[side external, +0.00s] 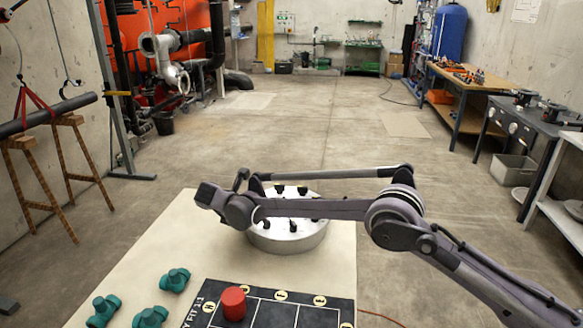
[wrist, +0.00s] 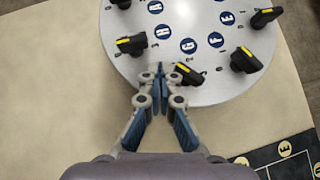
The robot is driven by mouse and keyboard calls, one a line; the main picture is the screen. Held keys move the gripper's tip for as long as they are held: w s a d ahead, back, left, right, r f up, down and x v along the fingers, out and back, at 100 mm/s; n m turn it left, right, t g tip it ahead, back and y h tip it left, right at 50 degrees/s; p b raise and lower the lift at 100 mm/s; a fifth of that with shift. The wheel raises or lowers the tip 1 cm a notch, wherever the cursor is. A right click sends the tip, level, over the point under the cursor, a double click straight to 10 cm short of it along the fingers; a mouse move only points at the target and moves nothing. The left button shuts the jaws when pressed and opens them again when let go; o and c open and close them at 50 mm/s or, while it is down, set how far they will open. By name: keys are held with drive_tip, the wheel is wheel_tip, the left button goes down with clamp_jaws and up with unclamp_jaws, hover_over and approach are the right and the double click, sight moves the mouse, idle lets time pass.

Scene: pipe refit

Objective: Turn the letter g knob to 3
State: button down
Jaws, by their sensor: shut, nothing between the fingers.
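The round silver plate (wrist: 205,85) carries several black knobs with yellow stripes around blue letter discs. The knob (wrist: 189,74) below the letter G disc (wrist: 188,46) sits near the plate's front rim. Its yellow stripe slants from upper left to lower right. The small numbers around it are too small to read. My gripper (wrist: 160,72) is shut and empty, with its fingertips just left of the G knob. I cannot tell whether they touch it. In the side view the plate (side external: 288,237) is partly behind my arm, and my fingertips cannot be made out.
The H knob (wrist: 131,45) lies left of my fingertips and the F knob (wrist: 246,60) to the right. In the side view, a red cylinder (side external: 233,303) stands on a black lettered mat (side external: 270,315). Green pipe fittings (side external: 174,279) lie on the pale table (side external: 185,235).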

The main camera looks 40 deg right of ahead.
drive_tip(key=shift+s+d, duration=0.4)
drive_tip(key=shift+s, duration=0.25)
drive_tip(key=v, duration=1)
drive_tip(key=shift+a+r, duration=0.25)
drive_tip(key=shift+a, duration=0.15)
drive_tip(key=c, duration=2)
unclamp_jaws()
drive_tip(key=shift+a+r, duration=0.25)
drive_tip(key=o, duration=0.5)
drive_tip(key=shift+s+r, duration=0.1)
drive_tip(key=o, duration=0.6)
drive_tip(key=d, duration=0.1)
drive_tip(key=d+f+m+g+y, duration=0.1)
drive_tip(key=d, duration=0.1)
drive_tip(key=shift+m+y, duration=0.3)
drive_tip(key=d+r+m+y, duration=0.3)
drive_tip(key=d+m+y, duration=0.7)
drive_tip(key=m, duration=0.2)
drive_tip(key=shift+g, duration=0.3)
drive_tip(key=x, duration=1)
drive_tip(key=shift+d+f, duration=0.1)
drive_tip(key=shift+f, duration=0.35)
